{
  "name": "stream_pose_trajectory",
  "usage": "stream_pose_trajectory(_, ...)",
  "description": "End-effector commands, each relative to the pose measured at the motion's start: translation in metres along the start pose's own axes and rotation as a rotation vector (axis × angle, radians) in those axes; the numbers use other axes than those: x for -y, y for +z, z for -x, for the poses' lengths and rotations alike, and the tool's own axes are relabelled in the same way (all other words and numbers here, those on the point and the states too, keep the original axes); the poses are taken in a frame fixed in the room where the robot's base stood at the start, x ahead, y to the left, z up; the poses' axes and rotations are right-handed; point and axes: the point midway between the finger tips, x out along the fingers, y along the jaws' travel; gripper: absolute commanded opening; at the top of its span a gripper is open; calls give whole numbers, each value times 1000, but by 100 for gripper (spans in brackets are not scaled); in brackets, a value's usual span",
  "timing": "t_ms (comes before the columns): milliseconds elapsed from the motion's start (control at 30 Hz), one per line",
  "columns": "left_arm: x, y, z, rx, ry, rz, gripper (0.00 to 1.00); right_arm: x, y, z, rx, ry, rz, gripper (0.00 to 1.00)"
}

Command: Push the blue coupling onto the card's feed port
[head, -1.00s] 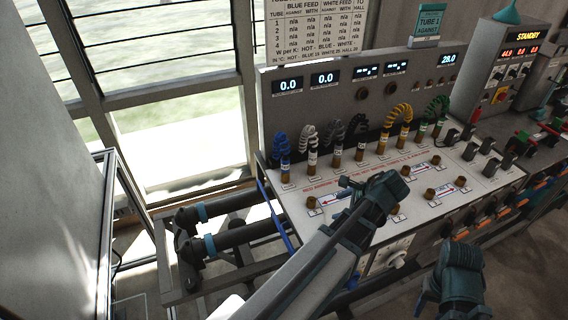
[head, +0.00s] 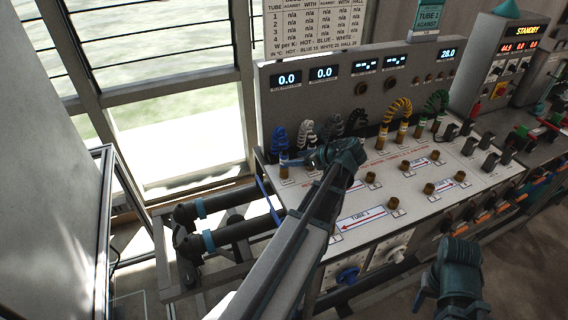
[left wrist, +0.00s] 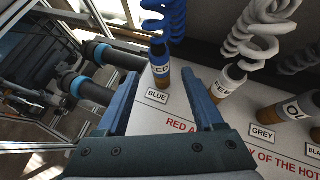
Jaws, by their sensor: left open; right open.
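The blue coupling (head: 284,168) stands upright in its place at the left end of the console's row, with a blue coiled hose above it. In the left wrist view the blue coupling (left wrist: 160,68) has a brass lower part and a "BLUE" label in front. My left gripper (head: 299,162) is open beside it; in the left wrist view the coupling stands between and beyond the fingertips, with no clear contact. My right gripper (head: 452,272) is open, low at right.
Grey (left wrist: 229,80), black, yellow and green coiled couplings stand to the right of the blue one. Large dark pipes (head: 240,233) lie left of the console. The display panel (head: 345,75) rises behind the row. Black switches fill the right side.

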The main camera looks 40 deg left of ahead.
Motion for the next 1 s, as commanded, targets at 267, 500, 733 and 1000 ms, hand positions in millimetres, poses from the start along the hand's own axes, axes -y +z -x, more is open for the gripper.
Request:
stream_pose_trajectory(267, 0, -3, -40, 0, 1, 2, 69, 2, -2, -25, 0, 0, 0, 50)
stream_pose_trajectory(500, 0, -2, -61, -1, 0, 1, 69, 4, -2, -36, 0, 0, 0, 50)
stream_pose_trajectory(733, 0, -1, -68, -1, 0, 1, 69, 4, -2, -39, 0, 0, 0, 50)
stream_pose_trajectory(1000, 0, 0, -69, -1, 0, 1, 69, 4, -2, -39, 0, 0, 0, 50)
